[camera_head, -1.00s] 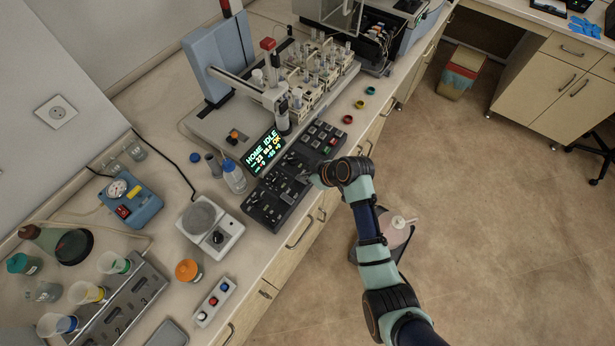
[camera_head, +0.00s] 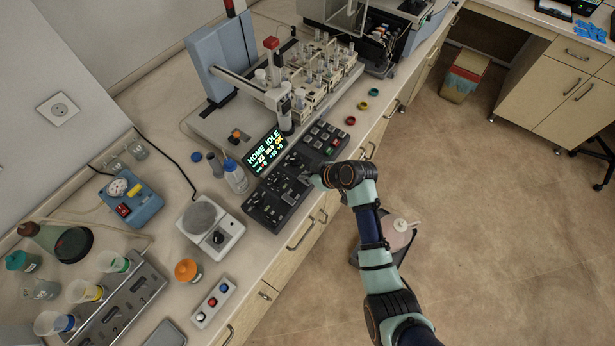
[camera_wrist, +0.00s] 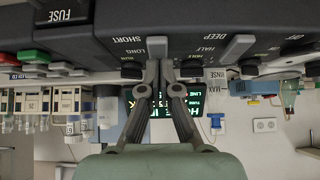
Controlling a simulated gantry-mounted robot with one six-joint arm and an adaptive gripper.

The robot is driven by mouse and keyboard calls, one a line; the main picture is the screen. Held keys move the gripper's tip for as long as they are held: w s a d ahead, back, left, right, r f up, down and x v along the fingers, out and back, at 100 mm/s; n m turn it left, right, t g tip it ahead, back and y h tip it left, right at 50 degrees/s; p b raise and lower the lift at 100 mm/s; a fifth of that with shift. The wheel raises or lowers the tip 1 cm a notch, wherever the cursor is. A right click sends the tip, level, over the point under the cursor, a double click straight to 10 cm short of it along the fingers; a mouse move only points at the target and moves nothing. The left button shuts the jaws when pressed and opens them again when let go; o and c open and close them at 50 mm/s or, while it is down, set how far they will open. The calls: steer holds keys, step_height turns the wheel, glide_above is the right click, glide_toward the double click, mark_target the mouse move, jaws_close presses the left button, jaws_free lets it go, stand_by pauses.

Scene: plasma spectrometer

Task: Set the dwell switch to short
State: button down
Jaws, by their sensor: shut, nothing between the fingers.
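The dwell switch, a light grey lever (camera_wrist: 157,47) beside the label SHORT, is on the dark control panel at the top of the wrist view. My gripper (camera_wrist: 160,70) is right at this lever, its two dark fingertips close below it; whether they touch it I cannot tell. The gripper is shut with nothing between the fingers. In the head view, my gripper (camera_head: 316,180) is at the edge of the dark control panel (camera_head: 268,208), and the switch cannot be made out there.
A second grey lever (camera_wrist: 238,46) near DEEP and HALF stands beside the dwell switch. Dark knobs line the panel edge. A lit display (camera_head: 264,152) reads HOME IDLE. A bottle (camera_head: 236,178) and a hotplate (camera_head: 210,226) stand left of the panel.

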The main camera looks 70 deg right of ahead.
steer(key=r+p, duration=0.1)
steer(key=r, duration=0.1)
steer(key=r+p, duration=0.1)
steer(key=p, duration=0.1)
steer(key=r+p, duration=0.2)
steer(key=shift+s+a+r, duration=0.1)
steer(key=shift+s+r, duration=0.2)
steer(key=shift+r, duration=0.05)
steer(key=s+a+r, duration=0.2)
steer(key=s+r, duration=0.2)
steer(key=s, duration=0.4)
steer(key=shift+w, duration=0.1)
